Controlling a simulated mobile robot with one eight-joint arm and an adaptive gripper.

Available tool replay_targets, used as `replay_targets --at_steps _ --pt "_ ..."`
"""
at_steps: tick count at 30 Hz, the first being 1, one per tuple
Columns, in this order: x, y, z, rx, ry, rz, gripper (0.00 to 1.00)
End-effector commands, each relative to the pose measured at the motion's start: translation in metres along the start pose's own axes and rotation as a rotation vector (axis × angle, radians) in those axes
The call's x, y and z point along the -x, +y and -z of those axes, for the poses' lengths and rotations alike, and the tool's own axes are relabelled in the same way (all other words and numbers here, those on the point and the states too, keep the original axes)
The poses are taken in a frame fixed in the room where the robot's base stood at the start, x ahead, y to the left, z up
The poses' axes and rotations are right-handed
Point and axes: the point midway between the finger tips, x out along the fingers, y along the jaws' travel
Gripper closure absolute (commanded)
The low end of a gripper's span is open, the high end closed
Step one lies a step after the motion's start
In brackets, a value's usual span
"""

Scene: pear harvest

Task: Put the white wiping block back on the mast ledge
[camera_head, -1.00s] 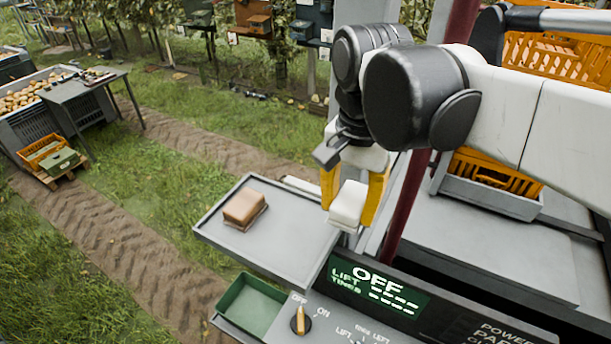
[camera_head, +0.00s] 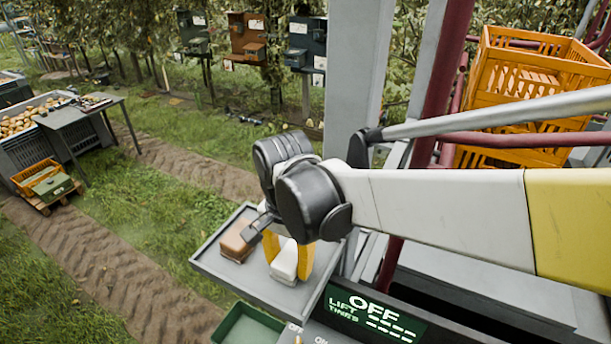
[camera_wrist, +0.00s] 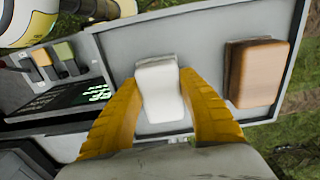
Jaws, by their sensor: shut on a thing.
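The white wiping block (camera_head: 286,262) is between the yellow fingers of my gripper (camera_head: 288,258), which are shut on it. It is over the grey tray-like ledge (camera_head: 216,262) beside the mast. In the wrist view the white block (camera_wrist: 159,92) stands between both fingers (camera_wrist: 160,110), above the ledge surface. I cannot tell whether its underside touches the ledge. A brown block (camera_head: 236,243) lies on the same ledge, just left of my gripper; in the wrist view it is to the right (camera_wrist: 256,74).
The panel with the green "OFF" display (camera_head: 375,313) is right of and below the ledge. A green bin (camera_head: 246,328) sits below the ledge's front edge. The grey mast post (camera_head: 357,70) rises behind my arm. An orange crate (camera_head: 530,85) is at upper right.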

Motion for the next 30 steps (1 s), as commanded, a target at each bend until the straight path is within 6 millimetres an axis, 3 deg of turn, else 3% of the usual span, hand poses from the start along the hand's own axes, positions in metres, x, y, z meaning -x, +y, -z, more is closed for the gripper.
replay_targets --at_steps 6,7,8,20,23,30 --pt "-0.004 0.000 0.000 0.000 0.000 0.000 0.88" --pt "-0.003 0.000 0.000 0.000 0.000 0.000 0.46" --pt "-0.003 0.000 0.000 0.000 0.000 0.000 0.37" --pt "0.004 0.000 0.000 0.000 0.000 0.000 0.36" --pt "0.018 0.000 0.000 0.000 0.000 0.000 0.36" --pt "0.073 0.000 0.000 0.000 0.000 0.000 0.36"
